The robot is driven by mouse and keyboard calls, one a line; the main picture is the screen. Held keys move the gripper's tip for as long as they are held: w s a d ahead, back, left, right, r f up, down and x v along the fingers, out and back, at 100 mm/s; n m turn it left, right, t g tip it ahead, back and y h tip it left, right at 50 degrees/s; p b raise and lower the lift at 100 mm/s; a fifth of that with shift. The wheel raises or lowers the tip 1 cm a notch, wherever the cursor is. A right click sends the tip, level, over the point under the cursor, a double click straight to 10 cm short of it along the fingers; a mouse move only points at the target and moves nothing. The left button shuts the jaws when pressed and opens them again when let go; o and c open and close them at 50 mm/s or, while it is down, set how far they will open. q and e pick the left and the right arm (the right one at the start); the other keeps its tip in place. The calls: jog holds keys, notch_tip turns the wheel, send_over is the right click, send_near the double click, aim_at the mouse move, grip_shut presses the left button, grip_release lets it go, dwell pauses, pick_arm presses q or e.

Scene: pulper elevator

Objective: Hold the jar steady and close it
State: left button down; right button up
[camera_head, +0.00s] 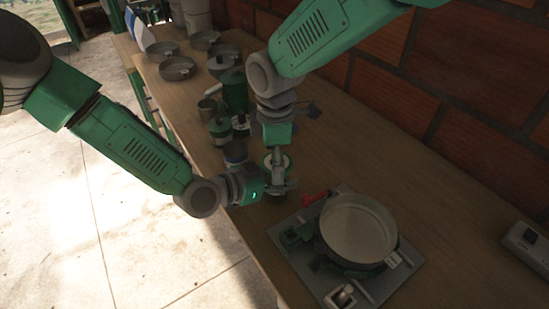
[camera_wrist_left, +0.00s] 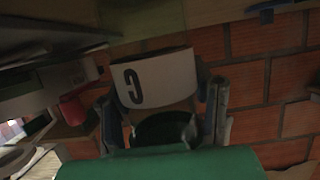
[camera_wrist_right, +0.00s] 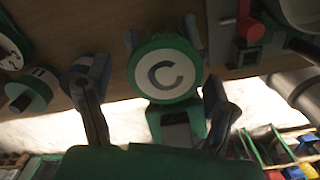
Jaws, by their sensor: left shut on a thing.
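The jar, white with a dark C on its side (camera_wrist_left: 155,78), stands between the fingers of my left gripper (camera_head: 278,186), which is shut on it low over the table. A round white top with a green rim and a C, the jar's lid (camera_wrist_right: 166,72), faces up at the jar in the right wrist view. Whether it is fully seated cannot be told. My right gripper (camera_wrist_right: 157,108) is above it, pointing down, with its fingers spread apart on either side of the lid and a gap visible. In the head view the right gripper partly hides the jar.
A scale-like grey plate with a round pan (camera_head: 358,232) lies to the right on the wooden table (camera_head: 440,190). Other jars (camera_head: 220,129) and a metal cup (camera_head: 207,108) stand behind. Several shallow pans (camera_head: 178,68) are farther back. A brick wall (camera_head: 440,80) borders the table.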

jog(key=shift+r, duration=0.1)
notch_tip(320, 180, up, 4)
jog(key=shift+r, duration=0.15)
jog(key=shift+c, duration=0.3)
jog(key=n, duration=0.1)
jog(key=r+n, duration=0.1)
jog(key=n, duration=0.2)
jog(key=shift+r+n, duration=0.35)
jog(key=shift+n, duration=0.05)
jog(key=n, duration=0.1)
jog(key=r+n, duration=0.1)
jog(key=n, duration=0.3)
jog(key=shift+d+r, duration=0.15)
jog(key=shift+r, duration=0.2)
jog(key=shift+f, duration=4.05)
